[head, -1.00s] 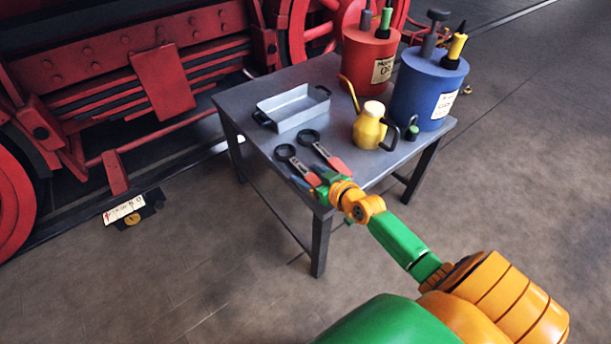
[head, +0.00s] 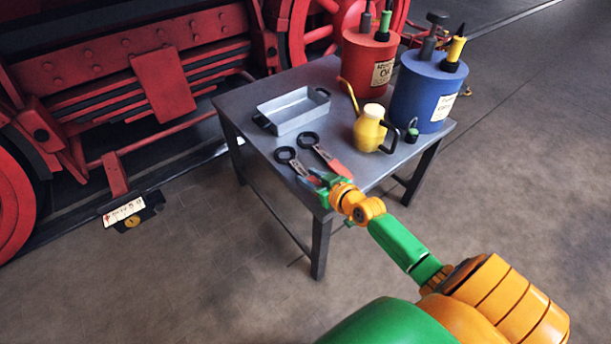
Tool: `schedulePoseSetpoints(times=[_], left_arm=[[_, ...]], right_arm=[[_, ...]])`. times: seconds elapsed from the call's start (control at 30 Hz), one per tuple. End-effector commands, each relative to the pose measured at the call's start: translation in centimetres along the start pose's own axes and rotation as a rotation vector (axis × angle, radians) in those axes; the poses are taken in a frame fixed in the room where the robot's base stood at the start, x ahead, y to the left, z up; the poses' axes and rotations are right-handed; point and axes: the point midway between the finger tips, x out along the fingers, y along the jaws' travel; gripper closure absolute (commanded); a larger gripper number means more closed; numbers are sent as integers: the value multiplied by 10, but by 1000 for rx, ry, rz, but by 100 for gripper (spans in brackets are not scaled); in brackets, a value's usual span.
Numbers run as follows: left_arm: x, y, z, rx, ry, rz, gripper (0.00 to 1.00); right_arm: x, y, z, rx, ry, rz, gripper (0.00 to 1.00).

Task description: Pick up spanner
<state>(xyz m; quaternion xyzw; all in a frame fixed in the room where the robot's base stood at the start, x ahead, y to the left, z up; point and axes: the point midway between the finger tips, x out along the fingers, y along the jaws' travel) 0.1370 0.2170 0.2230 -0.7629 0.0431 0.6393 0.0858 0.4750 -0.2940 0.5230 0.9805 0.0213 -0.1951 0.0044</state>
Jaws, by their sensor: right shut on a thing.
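Two spanners with dark ring heads and red handles are at the front of the grey table (head: 365,172). The left spanner (head: 287,156) has its ring and shank showing, and its handle is mostly hidden at my right gripper. The right spanner (head: 309,140) lies just beside it, with its red handle (head: 335,166) close to the gripper. My right gripper (head: 314,178), green, is low over the table's front corner and shut on the left spanner's handle. Whether that spanner is clear of the tabletop, I cannot tell. My left gripper is out of view.
A grey metal tray (head: 292,121) stands behind the spanners. A yellow oil can (head: 369,131) stands to the right, near the blue drum (head: 422,95) and red drum (head: 367,60). A red locomotive (head: 130,75) is behind the table. The floor in front is clear.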

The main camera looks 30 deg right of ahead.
Motion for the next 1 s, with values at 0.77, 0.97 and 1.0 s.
schedulePoseSetpoints(times=[0.77,0.97,1.0], left_arm=[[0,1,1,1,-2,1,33],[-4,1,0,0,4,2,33],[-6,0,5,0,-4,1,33]], right_arm=[[0,0,-2,-1,4,1,100],[-2,0,-8,-1,4,0,100],[-4,0,-12,-2,5,0,100]])
